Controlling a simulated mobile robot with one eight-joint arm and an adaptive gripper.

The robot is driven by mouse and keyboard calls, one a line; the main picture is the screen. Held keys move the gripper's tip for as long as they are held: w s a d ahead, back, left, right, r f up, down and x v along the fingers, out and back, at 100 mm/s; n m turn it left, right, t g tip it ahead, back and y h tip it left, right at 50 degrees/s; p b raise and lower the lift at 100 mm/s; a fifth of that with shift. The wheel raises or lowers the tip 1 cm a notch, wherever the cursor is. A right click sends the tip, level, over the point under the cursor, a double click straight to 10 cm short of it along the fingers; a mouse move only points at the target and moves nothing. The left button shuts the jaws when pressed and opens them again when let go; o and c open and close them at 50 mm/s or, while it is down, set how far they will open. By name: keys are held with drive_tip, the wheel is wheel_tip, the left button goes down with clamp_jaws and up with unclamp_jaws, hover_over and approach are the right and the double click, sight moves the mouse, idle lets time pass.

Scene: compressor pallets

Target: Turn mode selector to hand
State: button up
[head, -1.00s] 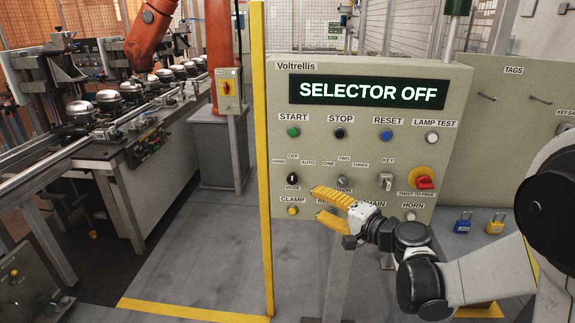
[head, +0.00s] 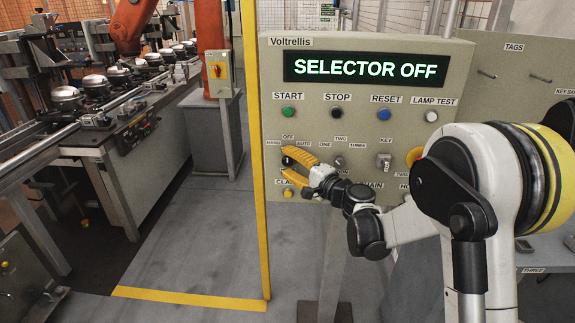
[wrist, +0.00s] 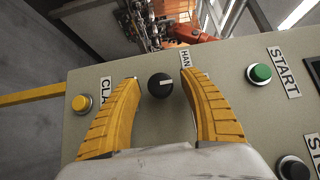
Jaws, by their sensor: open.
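The mode selector is a round black knob with a white pointer line, between my fingers in the wrist view (wrist: 160,85). My gripper (head: 288,164) has yellow fingers and is open. In the wrist view its fingers (wrist: 160,98) stand on either side of the knob, with a gap on both sides.
The green START button (head: 288,112) is above the selector, and the yellow CLAMP button (head: 288,193) is just below it. A key switch (head: 384,161) is to the right. A yellow post (head: 256,150) stands close to the panel's left edge.

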drive_tip(key=shift+w+a, duration=0.1)
clamp_jaws()
